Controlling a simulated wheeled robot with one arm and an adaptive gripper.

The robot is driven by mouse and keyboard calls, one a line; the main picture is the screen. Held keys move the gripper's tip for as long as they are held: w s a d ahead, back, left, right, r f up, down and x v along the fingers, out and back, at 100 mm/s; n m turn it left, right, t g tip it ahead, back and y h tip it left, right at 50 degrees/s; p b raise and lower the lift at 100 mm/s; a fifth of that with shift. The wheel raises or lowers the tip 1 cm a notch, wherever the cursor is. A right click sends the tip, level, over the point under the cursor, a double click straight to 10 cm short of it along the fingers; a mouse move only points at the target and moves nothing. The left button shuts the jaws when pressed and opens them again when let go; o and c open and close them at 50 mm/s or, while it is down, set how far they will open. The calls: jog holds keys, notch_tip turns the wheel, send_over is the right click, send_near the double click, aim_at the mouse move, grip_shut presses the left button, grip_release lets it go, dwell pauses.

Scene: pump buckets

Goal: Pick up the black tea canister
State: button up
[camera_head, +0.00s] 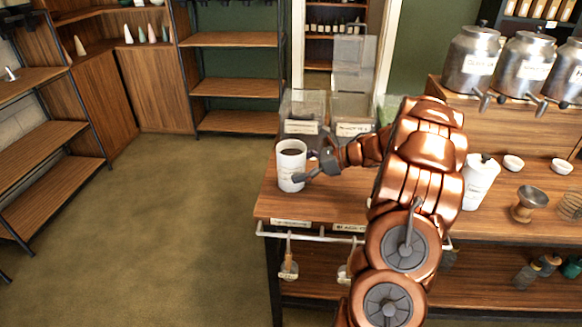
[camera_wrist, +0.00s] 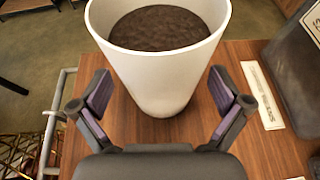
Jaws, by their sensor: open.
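A white canister (camera_head: 290,172), open at the top and filled with dark loose stuff, stands upright near the left end of the wooden counter. In the wrist view my gripper (camera_wrist: 161,95) is open, with a gap between each finger and the canister wall.
Clear labelled bins (camera_head: 352,108) stand behind the canister. A rail (camera_head: 310,236) with hanging scoops runs along the counter's front edge. Floor at left is clear.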

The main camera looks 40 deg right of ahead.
jog(key=shift+x, duration=1.2)
jog(key=c, duration=1.3)
